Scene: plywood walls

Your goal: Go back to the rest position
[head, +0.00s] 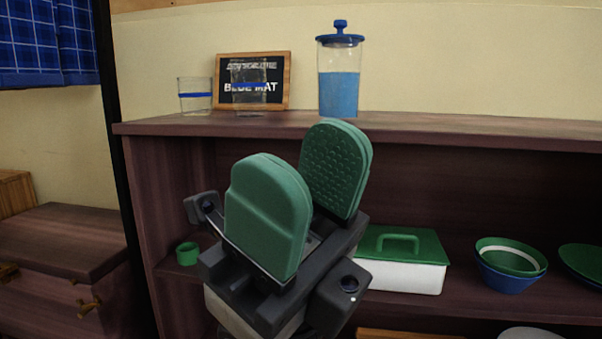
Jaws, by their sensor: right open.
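My right gripper (307,190) is in the middle of the head view, in front of the wooden shelf unit. Its two green padded fingers point up and stand apart, with nothing between them. My left gripper is not in view.
On the shelf top (450,125) stand two glasses (195,103), a framed sign (280,85) and a blue-lidded jar (338,95) of blue liquid. Below are a green cup (187,254), a green-lidded box (405,275) and bowls (508,280). A cabinet (60,240) is left.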

